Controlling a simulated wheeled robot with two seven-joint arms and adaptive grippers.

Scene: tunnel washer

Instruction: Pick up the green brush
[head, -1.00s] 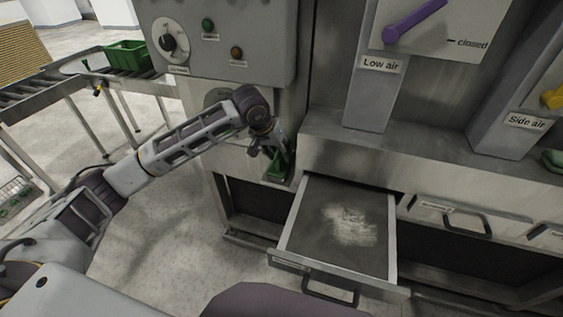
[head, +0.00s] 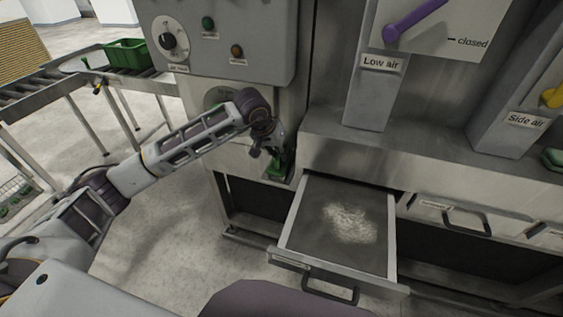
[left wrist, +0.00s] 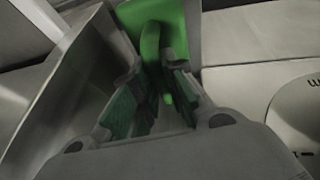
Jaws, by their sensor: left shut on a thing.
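The green brush (head: 278,170) shows in the head view at the end of my left arm, by the steel front of the machine, just left of the open drawer. In the left wrist view the brush (left wrist: 163,45) is bright green and stands between the fingers. My left gripper (head: 277,157) is shut on it; its fingers (left wrist: 160,95) press on both sides of the green part. The gripper hides part of the brush in the head view. My right gripper is not in view.
An open drawer (head: 303,222) with a pale heap of lint or powder (head: 349,223) lies right of the gripper. A control panel (head: 222,42) is above. A green crate (head: 127,54) stands on a roller conveyor at the back left.

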